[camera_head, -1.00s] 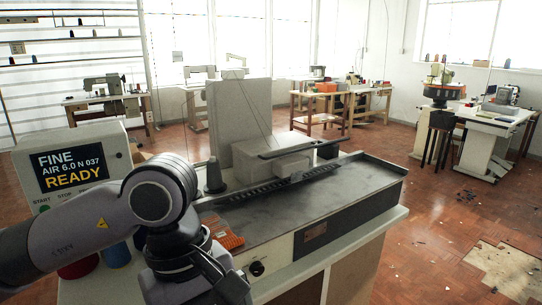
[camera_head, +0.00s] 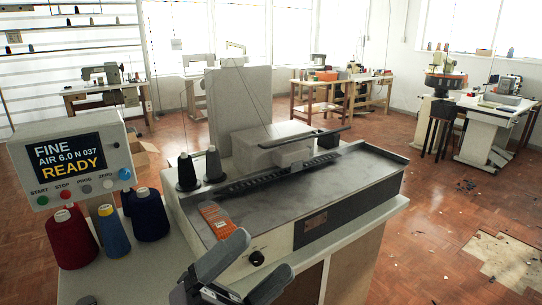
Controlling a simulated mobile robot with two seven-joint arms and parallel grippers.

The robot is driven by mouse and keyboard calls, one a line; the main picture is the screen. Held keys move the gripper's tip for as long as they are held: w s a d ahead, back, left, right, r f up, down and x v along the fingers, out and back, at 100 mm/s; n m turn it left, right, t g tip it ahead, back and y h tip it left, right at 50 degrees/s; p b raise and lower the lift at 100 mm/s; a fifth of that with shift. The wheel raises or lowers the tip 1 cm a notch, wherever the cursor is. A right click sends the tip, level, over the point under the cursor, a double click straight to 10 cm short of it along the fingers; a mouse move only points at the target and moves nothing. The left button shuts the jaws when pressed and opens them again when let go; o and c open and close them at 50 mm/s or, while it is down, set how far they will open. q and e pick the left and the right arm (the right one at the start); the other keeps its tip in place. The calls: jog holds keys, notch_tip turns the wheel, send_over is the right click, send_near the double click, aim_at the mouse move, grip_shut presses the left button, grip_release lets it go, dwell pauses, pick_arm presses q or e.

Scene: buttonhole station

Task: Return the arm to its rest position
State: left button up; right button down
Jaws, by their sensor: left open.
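My left gripper (camera_head: 243,276) shows at the bottom centre, in front of the buttonhole machine (camera_head: 310,195). Its two dark fingers are spread apart with nothing between them. Most of my left arm is out of view below the frame. The right gripper is not in view. An orange piece (camera_head: 217,219) lies on the left end of the machine's grey bed, beyond the fingers and apart from them.
A control box (camera_head: 75,165) at left reads "FINE AIR 6.0 N 037 READY". Red (camera_head: 70,238), blue (camera_head: 113,232) and navy (camera_head: 150,218) thread cones stand below it. Dark cones (camera_head: 187,172) stand behind the orange piece. Floor at right is open, with scattered bits.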

pick_arm(q)
jog(key=w+a+f+n+t+y, duration=0.1)
jog(key=a+f+n+t+y, duration=0.3)
jog(key=f+n+y, duration=0.5)
jog(key=w+a+f+n+t+y, duration=0.25)
jog(key=a+f+n+y, duration=0.45)
jog(key=f+n, duration=0.4)
jog(key=s+a+f+n+g+y, duration=0.2)
jog(key=s+a+f+n+g, duration=0.1)
jog(key=s+f, duration=0.3)
jog(key=s+a+f+n+g+y, duration=0.2)
jog(key=s+a+f+n+g, duration=0.1)
jog(key=s+f, duration=0.4)
notch_tip(320, 180, down, 4)
jog(key=a+n, duration=0.1)
jog(key=n, duration=0.1)
jog(key=shift+s+n+g+y, duration=0.15)
jog(key=shift+n+g+y, duration=0.15)
jog(key=shift+g, duration=0.05)
